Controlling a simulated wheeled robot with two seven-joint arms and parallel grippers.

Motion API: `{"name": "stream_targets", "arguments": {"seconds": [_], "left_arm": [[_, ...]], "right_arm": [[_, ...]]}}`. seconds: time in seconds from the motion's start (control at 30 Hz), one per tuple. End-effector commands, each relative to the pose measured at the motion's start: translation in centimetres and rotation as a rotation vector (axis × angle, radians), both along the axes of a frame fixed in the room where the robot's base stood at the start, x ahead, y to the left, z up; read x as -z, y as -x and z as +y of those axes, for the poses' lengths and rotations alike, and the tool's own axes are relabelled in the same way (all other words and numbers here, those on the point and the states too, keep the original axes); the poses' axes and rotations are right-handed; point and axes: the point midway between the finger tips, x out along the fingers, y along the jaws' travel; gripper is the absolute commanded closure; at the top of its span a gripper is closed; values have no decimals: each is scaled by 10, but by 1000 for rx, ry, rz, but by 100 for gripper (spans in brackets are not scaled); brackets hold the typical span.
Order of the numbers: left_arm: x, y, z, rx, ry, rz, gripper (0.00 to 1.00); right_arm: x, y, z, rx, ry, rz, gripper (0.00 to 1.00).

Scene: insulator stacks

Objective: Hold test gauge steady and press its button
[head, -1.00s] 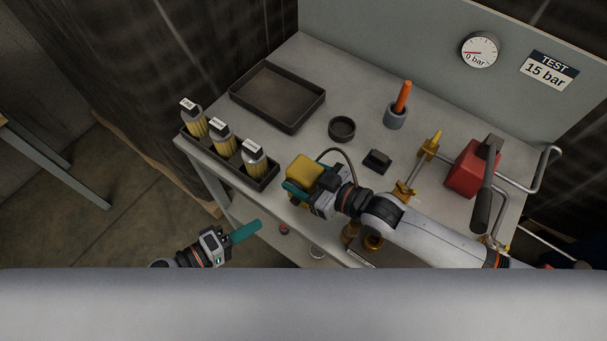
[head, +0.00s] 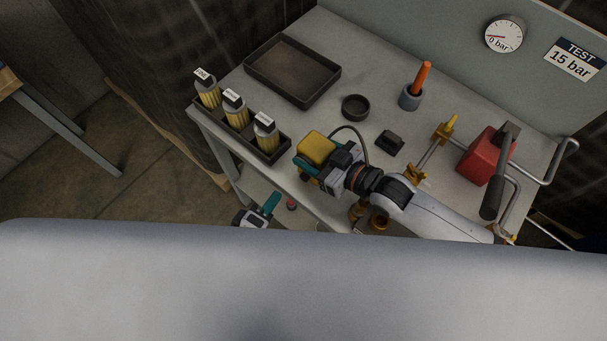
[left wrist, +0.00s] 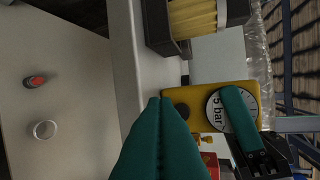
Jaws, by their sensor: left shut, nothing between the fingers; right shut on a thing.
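The yellow test gauge (head: 316,147) is held over the front edge of the bench, and my right gripper (head: 312,169) is shut on it. In the left wrist view the gauge's yellow body (left wrist: 203,95) shows a white dial (left wrist: 216,110), partly covered by a teal finger of my right gripper (left wrist: 238,118). A round dark button (left wrist: 182,110) is on the body's left part. My left gripper (head: 271,203) is shut and empty, below and left of the gauge. Its teal tips (left wrist: 167,101) appear just left of the button; whether they touch it I cannot tell.
A rack (head: 268,158) of labelled yellow cartridges stands left of the gauge. A dark tray (head: 250,73), a round dish (head: 355,107) and a red box with a lever (head: 480,155) are on the bench. A lower shelf holds a red-topped item (left wrist: 35,81) and a ring (left wrist: 44,129).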

Motion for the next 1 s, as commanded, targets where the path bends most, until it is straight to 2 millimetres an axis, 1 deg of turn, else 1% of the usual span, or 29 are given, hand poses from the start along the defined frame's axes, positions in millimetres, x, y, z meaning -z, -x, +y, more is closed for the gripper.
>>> {"name": "stream_targets", "arguments": {"seconds": [0.07, 0.2, 0.4, 0.6, 0.87, 1.0], "left_arm": [[1, 8, -3, -95, -30, 19, 100], [0, 22, -2, -249, -82, 51, 100], [-2, 41, 1, -383, -133, 88, 100], [-3, 47, 3, -422, -149, 98, 100], [-3, 46, 3, -422, -149, 98, 100], [-3, 42, 0, -423, -148, 98, 100]], "right_arm": [[0, 0, 0, 0, 1, 1, 71], [0, 0, 0, 0, 1, 1, 71], [0, 0, 0, 0, 1, 1, 71], [0, 0, 0, 0, 0, 0, 71], [0, 0, 0, 0, 0, 0, 71], [0, 0, 0, 0, 0, 0, 71]]}}
